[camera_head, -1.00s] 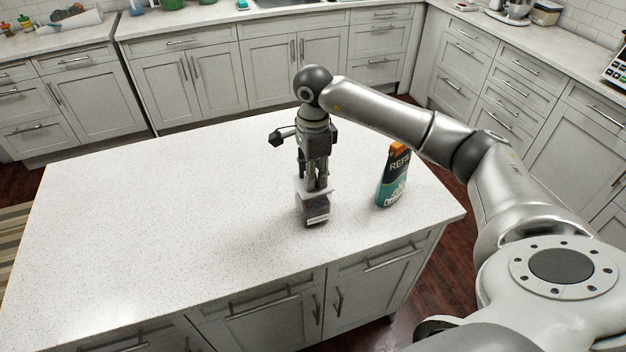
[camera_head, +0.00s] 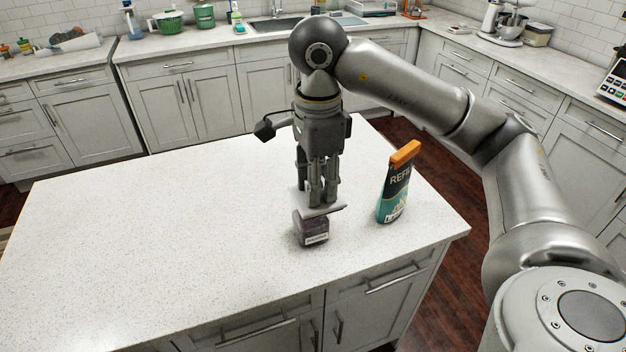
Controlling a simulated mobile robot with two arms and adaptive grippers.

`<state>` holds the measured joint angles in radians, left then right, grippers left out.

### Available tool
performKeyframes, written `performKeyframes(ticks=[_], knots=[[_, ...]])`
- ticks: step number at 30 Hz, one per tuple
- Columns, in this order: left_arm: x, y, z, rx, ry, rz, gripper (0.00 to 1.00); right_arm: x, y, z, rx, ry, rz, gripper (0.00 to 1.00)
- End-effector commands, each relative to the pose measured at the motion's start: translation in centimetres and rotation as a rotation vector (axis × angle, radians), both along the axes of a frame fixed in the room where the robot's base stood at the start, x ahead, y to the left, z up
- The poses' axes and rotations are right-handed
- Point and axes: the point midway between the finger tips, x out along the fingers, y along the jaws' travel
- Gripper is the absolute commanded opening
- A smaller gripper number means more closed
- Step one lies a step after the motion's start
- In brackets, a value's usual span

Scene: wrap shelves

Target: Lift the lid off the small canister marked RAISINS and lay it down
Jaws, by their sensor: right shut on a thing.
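The small canister (camera_head: 312,232) is a dark, see-through box with a white label on its front, standing on the island counter. The label is too small to read. Its flat, pale grey lid (camera_head: 335,209) is held just above the canister's top, and its right end sticks out past the canister. I cannot tell whether its left part still touches the rim. My right gripper (camera_head: 317,202) points straight down and is shut on the lid. My left gripper is not in view.
A teal and black refill pack with an orange cap (camera_head: 398,185) stands to the right of the canister, close to the gripper. The white speckled island counter (camera_head: 150,235) is clear to the left. Its right edge lies beyond the pack.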

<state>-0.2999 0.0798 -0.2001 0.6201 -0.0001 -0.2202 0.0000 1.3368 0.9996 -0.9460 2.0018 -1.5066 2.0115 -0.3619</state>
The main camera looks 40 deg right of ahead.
Motion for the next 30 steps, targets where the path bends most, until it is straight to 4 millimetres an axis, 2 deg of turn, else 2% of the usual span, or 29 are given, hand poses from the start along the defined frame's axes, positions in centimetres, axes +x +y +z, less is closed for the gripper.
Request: performKeyframes(ticks=[3, 9, 30], knots=[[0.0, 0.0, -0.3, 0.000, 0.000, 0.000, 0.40, -1.5, 0.8, 0.8, -0.001, -0.003, 0.001, 0.05], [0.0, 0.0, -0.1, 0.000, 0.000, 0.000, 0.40, -2.7, 1.4, 1.7, 0.001, -0.002, 0.000, 0.05], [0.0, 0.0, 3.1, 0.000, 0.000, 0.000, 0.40, -2.8, 1.5, 5.0, 0.001, 0.000, -0.001, 0.05]])
